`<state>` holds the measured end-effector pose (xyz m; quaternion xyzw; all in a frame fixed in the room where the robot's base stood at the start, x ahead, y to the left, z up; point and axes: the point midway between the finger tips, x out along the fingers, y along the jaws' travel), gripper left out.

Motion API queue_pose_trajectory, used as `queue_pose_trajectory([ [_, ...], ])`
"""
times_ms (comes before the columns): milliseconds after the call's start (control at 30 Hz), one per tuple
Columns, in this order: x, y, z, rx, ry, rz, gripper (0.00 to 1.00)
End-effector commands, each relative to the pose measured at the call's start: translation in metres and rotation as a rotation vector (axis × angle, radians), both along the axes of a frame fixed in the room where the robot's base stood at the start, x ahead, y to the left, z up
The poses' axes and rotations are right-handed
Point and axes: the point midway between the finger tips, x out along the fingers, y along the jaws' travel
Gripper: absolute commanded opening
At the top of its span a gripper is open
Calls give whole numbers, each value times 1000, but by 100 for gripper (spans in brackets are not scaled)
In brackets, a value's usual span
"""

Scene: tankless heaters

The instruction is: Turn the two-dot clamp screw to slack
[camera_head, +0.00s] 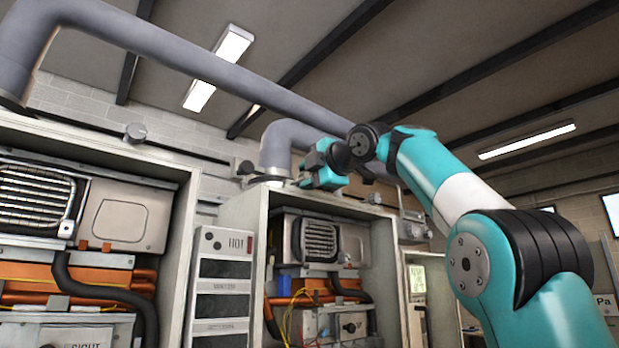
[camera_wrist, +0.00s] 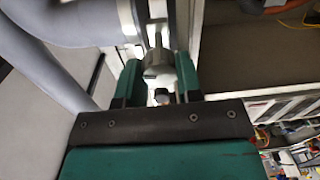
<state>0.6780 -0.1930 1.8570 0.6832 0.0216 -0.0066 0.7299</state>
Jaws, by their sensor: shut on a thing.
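My gripper (camera_wrist: 159,76) is shut on a small grey clamp screw (camera_wrist: 157,62) in the wrist view. One teal finger is on each side of its grey head. Dot marks on this screw cannot be made out. The screw sits beside a thick grey pipe (camera_wrist: 60,20) and a pale metal collar at the top of the view. In the head view my gripper (camera_head: 306,177) is small and partly hidden by my wrist, close to the collar (camera_head: 266,180) at the foot of the bent pipe on the middle cabinet. The gripped screw is hidden there.
A grey knob (camera_head: 135,133) shows at the back of the left cabinet top, and another (camera_head: 375,198) right of my gripper. The long grey pipe (camera_head: 190,55) runs overhead. Open heater cabinets (camera_head: 185,260) stand below, with hoses inside. A labelled panel (camera_head: 222,290) stands between them.

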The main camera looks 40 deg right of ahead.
Motion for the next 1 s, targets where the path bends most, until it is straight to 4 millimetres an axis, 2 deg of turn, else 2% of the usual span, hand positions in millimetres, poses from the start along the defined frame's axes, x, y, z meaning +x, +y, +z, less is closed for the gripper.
queue_pose_trajectory([
  [400,0,0,-2,-7,7,1,9],
  [433,0,0,-2,-7,7,2,37],
  [500,0,0,-2,-6,6,2,53],
  [533,0,0,-2,-6,5,1,58],
  [833,-2,0,-1,-6,2,0,58],
  [1000,-21,-2,0,-7,-1,-5,58],
])
